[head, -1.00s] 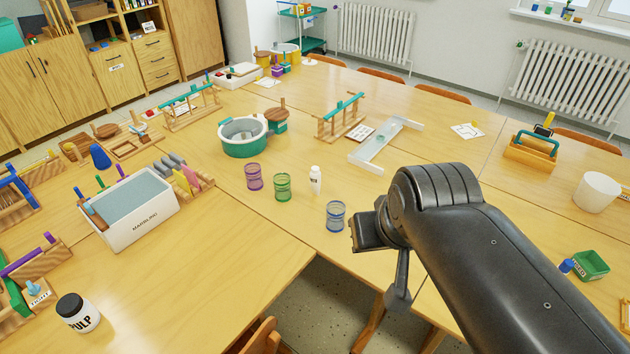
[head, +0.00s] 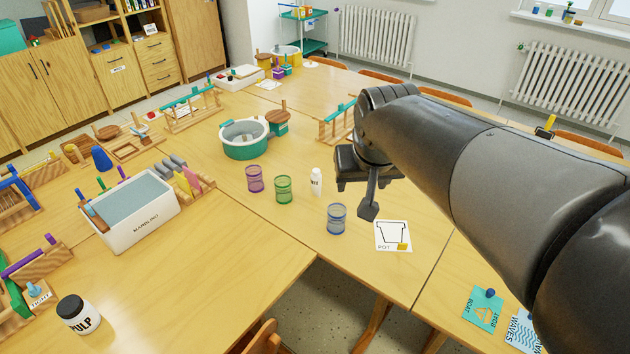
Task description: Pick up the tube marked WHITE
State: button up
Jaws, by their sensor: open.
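A small white tube (head: 316,182) with dark lettering stands upright on the wooden table, right of the green cup. Its lettering is too small to read surely. My gripper (head: 367,205) is above the table, to the right of the white tube and apart from it. It points down and is open with nothing seen in it. One finger shows clearly; the rest is partly hidden by my wrist and arm.
A purple cup (head: 255,179), a green cup (head: 283,189) and a blue cup (head: 336,218) stand close to the tube. A card with a pot drawing (head: 393,236) lies to the right. A teal-and-white tub (head: 244,139) stands behind. The table's front edge is near the blue cup.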

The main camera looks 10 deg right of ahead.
jog(key=w+f, duration=0.2)
jog(key=w, duration=1)
jog(key=m+g, duration=0.1)
send_near(318, 171)
jog(key=x, duration=0.8)
jog(key=shift+w+f, duration=0.15)
jog(key=shift+f, duration=0.15)
jog(key=shift+a+x, duration=0.15)
jog(key=shift+x, duration=1.2)
jog(key=shift+a+x, duration=0.15)
jog(key=shift+x, duration=1.25)
jog(key=shift+s+f, duration=0.1)
jog(key=shift+s, duration=0.1)
jog(key=shift+c, duration=0.6)
jog(key=c, duration=1)
